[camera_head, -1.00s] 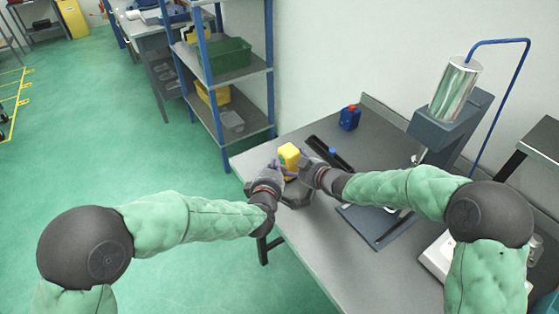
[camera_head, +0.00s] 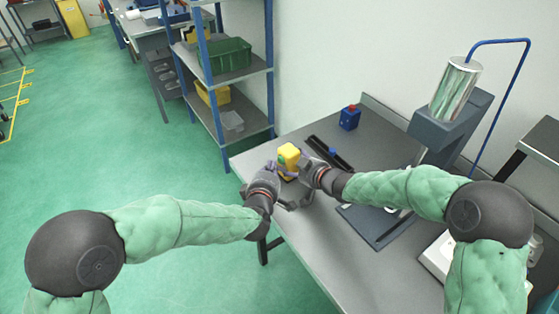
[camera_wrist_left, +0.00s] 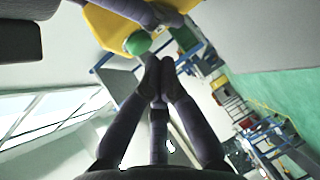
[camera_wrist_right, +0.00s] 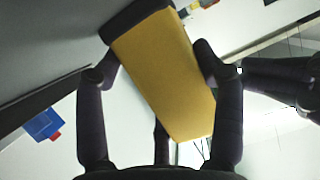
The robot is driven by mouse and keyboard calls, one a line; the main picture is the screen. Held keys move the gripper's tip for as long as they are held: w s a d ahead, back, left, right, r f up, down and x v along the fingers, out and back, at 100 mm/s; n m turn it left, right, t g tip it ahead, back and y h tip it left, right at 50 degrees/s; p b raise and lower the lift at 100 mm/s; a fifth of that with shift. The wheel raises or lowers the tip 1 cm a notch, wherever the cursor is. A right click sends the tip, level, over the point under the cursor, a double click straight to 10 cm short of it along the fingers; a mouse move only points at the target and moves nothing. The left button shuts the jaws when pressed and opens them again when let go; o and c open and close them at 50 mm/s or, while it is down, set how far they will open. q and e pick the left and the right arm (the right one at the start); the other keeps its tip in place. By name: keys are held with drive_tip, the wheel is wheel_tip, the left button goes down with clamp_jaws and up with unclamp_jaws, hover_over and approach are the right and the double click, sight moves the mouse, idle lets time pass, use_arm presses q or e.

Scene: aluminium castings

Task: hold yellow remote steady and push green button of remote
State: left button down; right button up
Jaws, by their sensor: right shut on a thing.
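The yellow remote (camera_head: 289,153) is held upright above the near left corner of the table in the head view. My right gripper (camera_head: 303,168) is shut on it; in the right wrist view the fingers lie on both sides of the yellow body (camera_wrist_right: 165,75), which has a dark end. The green button (camera_wrist_left: 138,42) shows on the remote's yellow face (camera_wrist_left: 108,28) in the left wrist view. My left gripper (camera_wrist_left: 160,68) has its fingertips together with nothing between them, close to the button. I cannot tell whether they touch it.
Below the grippers a dark grey fixture (camera_head: 293,200) sits on the table (camera_head: 325,245). A shelf rack (camera_head: 238,85) is at the back left.

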use_arm(q)
drive_tip(key=shift+a, duration=0.1)
drive_tip(key=shift+s+a, duration=1.65)
drive_tip(key=shift+a, duration=0.3)
use_arm(e)
drive_tip(key=o, duration=1.3)
